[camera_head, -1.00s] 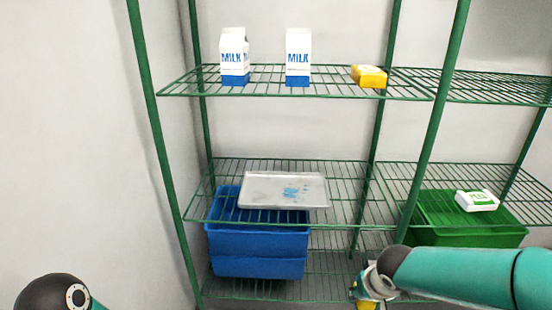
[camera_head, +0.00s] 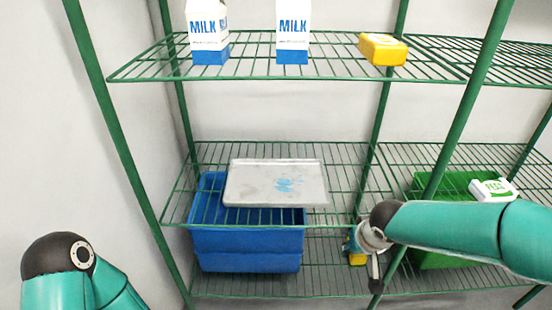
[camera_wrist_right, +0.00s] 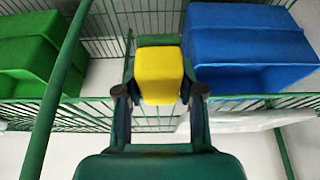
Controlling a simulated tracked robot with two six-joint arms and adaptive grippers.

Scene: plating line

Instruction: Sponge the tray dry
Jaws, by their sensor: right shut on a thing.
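The metal tray (camera_head: 245,185) lies on the middle wire shelf, with a blue wet patch (camera_head: 287,184) on its surface. My right gripper (camera_wrist_right: 160,92) is shut on a yellow block, which looks like the sponge (camera_wrist_right: 159,70). In the head view the sponge (camera_head: 357,258) shows only in part, below and to the right of the tray and apart from it. Part of a pale flat surface, perhaps the tray, shows at the right of the right wrist view. My left gripper is out of view; only my left arm shows at bottom left.
Two milk cartons (camera_head: 207,35) (camera_head: 293,32) and a yellow packet (camera_head: 383,49) stand on the top shelf (camera_head: 335,66). A blue bin (camera_head: 248,248) sits below the tray. A green bin (camera_head: 440,190) holds or bears a white pack (camera_head: 493,190). A green post (camera_head: 462,125) stands near my right arm.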

